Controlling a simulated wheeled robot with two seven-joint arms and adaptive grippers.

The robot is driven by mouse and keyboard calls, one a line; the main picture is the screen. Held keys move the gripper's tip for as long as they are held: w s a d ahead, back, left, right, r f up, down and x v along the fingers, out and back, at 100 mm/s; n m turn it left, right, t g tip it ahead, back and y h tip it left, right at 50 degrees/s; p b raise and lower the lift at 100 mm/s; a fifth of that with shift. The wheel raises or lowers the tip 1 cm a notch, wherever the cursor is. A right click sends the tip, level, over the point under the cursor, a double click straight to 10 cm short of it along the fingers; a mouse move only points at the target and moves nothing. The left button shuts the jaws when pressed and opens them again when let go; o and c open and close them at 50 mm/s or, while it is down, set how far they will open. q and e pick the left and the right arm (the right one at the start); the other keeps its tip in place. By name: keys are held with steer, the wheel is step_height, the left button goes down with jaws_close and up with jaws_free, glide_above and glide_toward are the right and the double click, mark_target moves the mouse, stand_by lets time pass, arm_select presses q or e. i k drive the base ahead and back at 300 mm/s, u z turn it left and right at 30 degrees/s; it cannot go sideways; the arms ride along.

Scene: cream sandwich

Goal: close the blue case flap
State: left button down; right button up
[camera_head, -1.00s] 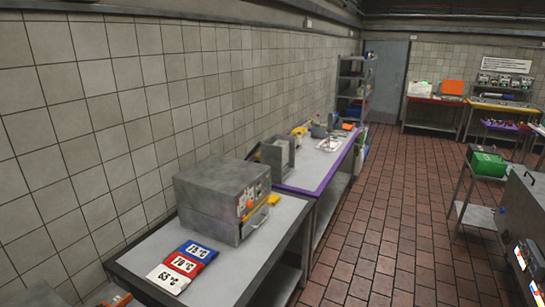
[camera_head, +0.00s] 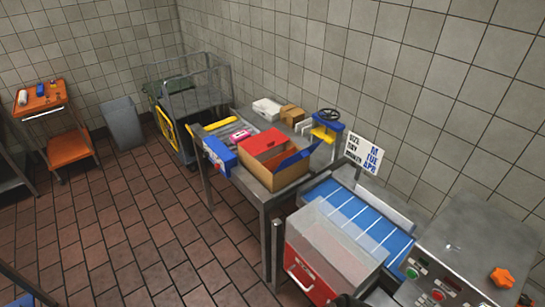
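An open cardboard case (camera_head: 271,179) sits on a grey metal table against the wall, right of the middle of the head view. Its red flap (camera_head: 262,141) lies on the far left side of the top. Its blue flap (camera_head: 299,157) sticks out at the right side, tilted up and away from the opening. Part of the brown inside shows between the flaps. I cannot make out either of my grippers in the head view.
The metal table (camera_head: 243,183) also holds a white box (camera_head: 266,109), a small brown box (camera_head: 291,115) and a blue-and-yellow device with a handwheel (camera_head: 326,128). A blue-belted conveyor (camera_head: 358,222) stands in front right. The tiled floor (camera_head: 140,225) at left is clear.

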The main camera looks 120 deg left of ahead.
mark_target(288, 161)
steer(key=u, duration=3.65)
